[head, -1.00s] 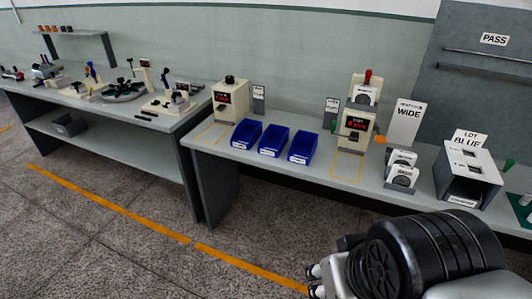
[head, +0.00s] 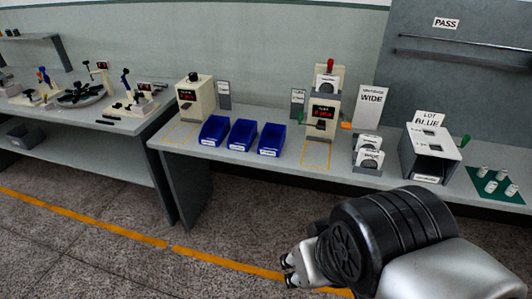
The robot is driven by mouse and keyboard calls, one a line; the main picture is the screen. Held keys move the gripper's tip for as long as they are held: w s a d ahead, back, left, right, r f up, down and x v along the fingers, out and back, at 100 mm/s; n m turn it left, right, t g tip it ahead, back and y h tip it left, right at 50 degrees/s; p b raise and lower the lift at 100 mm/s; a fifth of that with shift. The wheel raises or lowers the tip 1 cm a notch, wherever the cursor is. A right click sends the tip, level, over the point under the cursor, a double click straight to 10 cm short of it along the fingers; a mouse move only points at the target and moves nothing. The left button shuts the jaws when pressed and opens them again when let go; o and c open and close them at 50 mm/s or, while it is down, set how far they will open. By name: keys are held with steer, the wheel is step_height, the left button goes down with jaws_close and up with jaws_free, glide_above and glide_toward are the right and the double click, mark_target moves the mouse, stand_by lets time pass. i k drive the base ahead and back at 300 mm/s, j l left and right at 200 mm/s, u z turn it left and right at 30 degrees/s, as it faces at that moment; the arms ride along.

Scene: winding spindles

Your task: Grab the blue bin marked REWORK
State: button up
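Three blue bins stand side by side on the grey bench: a left bin (head: 214,131), a middle bin (head: 242,135) and a right bin (head: 271,139). Each has a small white label on its front, too small to read, so I cannot tell which is marked REWORK. My gripper (head: 287,271) shows at the lower middle, in front of the bench and over the floor, well apart from the bins. Only its finger ends show beside my arm; whether it is open or shut is unclear.
A cream device (head: 195,96) stands left of the bins; another with a red display (head: 322,113) stands right. The floor before the bench is clear.

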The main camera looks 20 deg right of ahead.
mark_target(215, 129)
steer(key=i+j, duration=0.2)
steer(key=i, duration=0.45)
steer(key=i+j, duration=0.2)
steer(key=i, duration=0.4)
steer(key=i+j+u, duration=0.1)
steer(key=i, duration=0.55)
steer(key=i+j, duration=0.25)
steer(key=i, duration=0.4)
